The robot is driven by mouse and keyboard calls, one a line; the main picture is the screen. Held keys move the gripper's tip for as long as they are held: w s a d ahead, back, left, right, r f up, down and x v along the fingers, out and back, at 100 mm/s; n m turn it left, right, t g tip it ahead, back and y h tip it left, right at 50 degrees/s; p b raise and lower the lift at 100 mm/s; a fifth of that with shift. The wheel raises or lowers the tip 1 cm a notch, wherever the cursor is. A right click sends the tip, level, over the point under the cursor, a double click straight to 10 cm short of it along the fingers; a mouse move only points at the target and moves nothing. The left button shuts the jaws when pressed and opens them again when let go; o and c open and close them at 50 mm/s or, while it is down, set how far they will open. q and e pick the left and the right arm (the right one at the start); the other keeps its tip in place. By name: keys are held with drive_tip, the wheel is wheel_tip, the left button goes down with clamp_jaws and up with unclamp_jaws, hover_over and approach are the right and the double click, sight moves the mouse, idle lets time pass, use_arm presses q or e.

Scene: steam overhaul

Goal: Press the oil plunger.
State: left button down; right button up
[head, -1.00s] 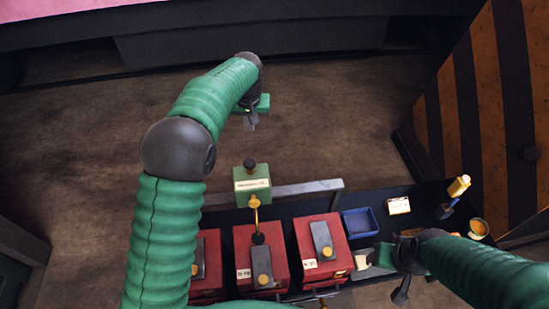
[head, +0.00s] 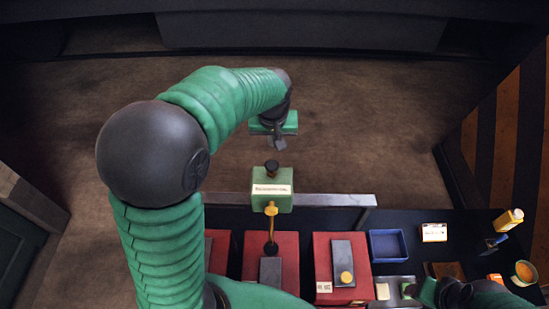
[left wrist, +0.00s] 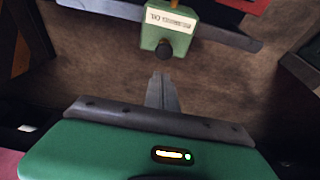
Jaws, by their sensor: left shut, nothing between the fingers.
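The oil box is a green block (head: 272,190) with a white label, at the back edge of the bench. Its plunger, a black knob (head: 271,166), sticks up from its top. In the left wrist view the labelled box (left wrist: 168,30) and the dark knob (left wrist: 164,50) are at the top middle. My left gripper (head: 279,143) is shut and empty, just beyond the knob in the head view and apart from it. Its fingertips (left wrist: 161,77) show together in the left wrist view. My right gripper (head: 408,290) is low at the right, its fingers too unclear to judge.
A brass pipe (head: 271,222) runs from the green box towards the red boxes (head: 320,250). A metal rail (head: 325,200) lies along the bench's back edge. A blue tray (head: 387,246), a white card (head: 434,232) and a yellow bottle (head: 508,219) stand right. Open floor lies beyond.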

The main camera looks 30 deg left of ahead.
use_arm(q)
drive_tip(key=p, duration=0.2)
hover_over(272, 167)
drive_tip(key=x, duration=0.3)
drive_tip(key=s+x, duration=0.1)
drive_tip(key=x, duration=0.3)
drive_tip(key=shift+s+d+f, duration=0.1)
drive_tip(key=shift+s+f, duration=0.05)
drive_tip(key=shift+s, duration=0.1)
wheel_tip(272, 167, down, 4)
drive_tip(key=shift+w+d+p, duration=0.1)
drive_tip(key=shift+w+p, duration=0.05)
drive_tip(key=shift+p, duration=0.65)
drive_tip(key=shift+d+f, duration=0.2)
drive_tip(key=shift+f, duration=0.15)
drive_tip(key=shift+d, duration=0.1)
use_arm(e)
drive_tip(key=v, duration=0.2)
drive_tip(key=w+v, duration=0.1)
drive_tip(key=v, duration=0.1)
drive_tip(key=shift+a+r, duration=0.1)
drive_tip(key=shift+a, duration=0.05)
drive_tip(key=shift+s, duration=0.1)
